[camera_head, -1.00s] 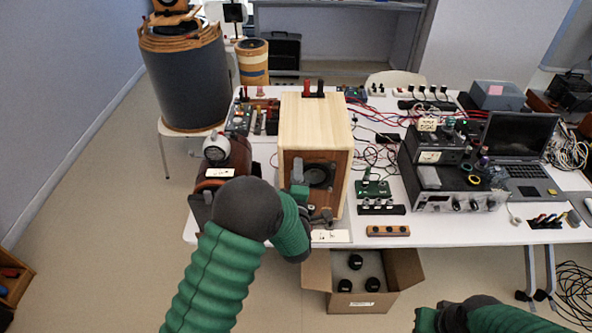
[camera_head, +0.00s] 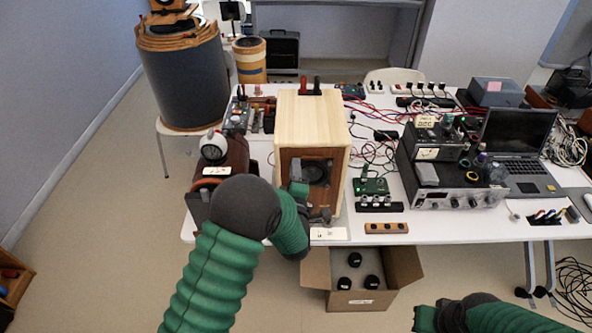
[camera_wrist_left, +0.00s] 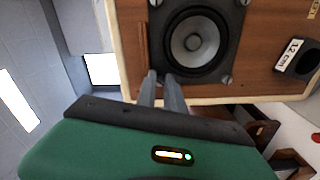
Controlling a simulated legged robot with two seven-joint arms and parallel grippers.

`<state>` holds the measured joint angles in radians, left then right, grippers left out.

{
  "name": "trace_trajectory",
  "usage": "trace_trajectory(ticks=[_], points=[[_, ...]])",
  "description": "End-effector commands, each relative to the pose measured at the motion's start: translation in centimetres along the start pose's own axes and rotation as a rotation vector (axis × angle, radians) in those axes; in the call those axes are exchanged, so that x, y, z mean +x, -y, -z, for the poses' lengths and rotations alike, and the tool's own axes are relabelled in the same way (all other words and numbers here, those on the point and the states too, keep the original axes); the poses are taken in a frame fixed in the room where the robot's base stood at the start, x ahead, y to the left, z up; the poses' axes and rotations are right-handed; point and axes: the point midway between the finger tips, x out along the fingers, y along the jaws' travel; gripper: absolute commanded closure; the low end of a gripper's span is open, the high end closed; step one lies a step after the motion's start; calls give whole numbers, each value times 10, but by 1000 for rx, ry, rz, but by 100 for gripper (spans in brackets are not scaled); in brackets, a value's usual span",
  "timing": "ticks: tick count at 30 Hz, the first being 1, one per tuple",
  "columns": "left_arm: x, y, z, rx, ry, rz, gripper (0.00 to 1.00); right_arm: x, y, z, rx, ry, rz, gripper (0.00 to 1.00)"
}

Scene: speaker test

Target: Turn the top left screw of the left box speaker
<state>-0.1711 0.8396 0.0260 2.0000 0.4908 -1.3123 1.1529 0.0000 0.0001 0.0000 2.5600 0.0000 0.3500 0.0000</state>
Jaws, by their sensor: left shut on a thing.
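The wooden box speaker (camera_head: 312,120) stands on the white table, its front with the dark round driver (camera_head: 318,172) facing me. In the left wrist view the driver (camera_wrist_left: 193,42) sits in a black square plate with screws at its corners. My left gripper (camera_head: 297,170) is at the left side of the driver. In the wrist view its grey fingers (camera_wrist_left: 163,82) are close together at the plate corner, shut on a screw (camera_wrist_left: 153,74), which they partly hide. My right gripper (camera_head: 426,318) shows at the bottom right edge; its fingers cannot be made out.
A dark brown device with a white ball (camera_head: 214,148) stands close left of the speaker. Electronics (camera_head: 440,165), a laptop (camera_head: 515,145) and cables lie to the right. An open cardboard box (camera_head: 385,302) is on the floor below the table edge.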

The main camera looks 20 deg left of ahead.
Motion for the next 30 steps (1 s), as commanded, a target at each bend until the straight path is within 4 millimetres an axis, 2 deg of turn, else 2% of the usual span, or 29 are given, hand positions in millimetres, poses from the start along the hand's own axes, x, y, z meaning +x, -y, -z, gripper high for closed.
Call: trace_trajectory(ticks=[8,15,30], points=[[1,4,3,174,-9,2,100,16,0,-4,0,0,0,100],[1,4,3,396,-8,2,100,30,0,-7,0,0,0,100],[1,0,3,800,-9,1,100,44,0,-10,0,0,0,100]])
